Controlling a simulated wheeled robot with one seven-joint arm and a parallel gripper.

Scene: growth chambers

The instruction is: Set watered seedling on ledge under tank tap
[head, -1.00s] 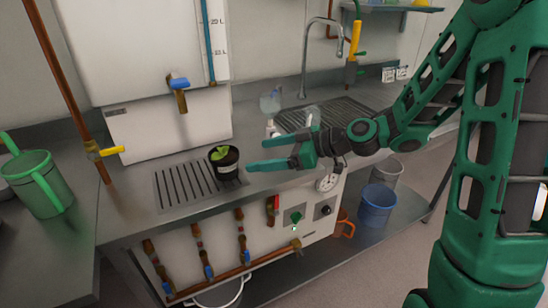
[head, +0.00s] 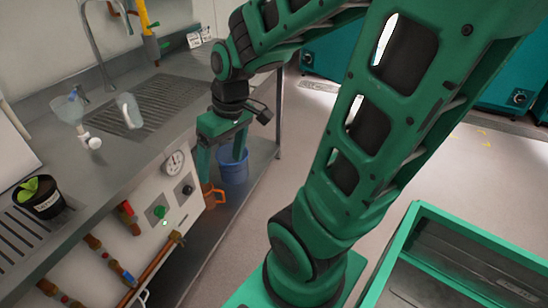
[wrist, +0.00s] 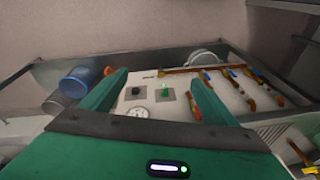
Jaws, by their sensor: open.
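The seedling is a green-leaved plant in a black pot (head: 40,198) with a pale label. It stands upright at the right end of the slotted ledge (head: 8,262) at the left edge of the head view. The tank and its tap are out of the head view now. My gripper (head: 222,168) is open and empty, fingers pointing down, in front of the bench and well to the right of the pot. In the wrist view its fingers (wrist: 158,78) spread before the bench's front panel; I cannot make out the pot there.
A blue bucket (head: 233,166) stands on the lower shelf near my gripper. A green-rimmed tray (head: 425,225) is at the lower right. Floor beyond the bench is clear.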

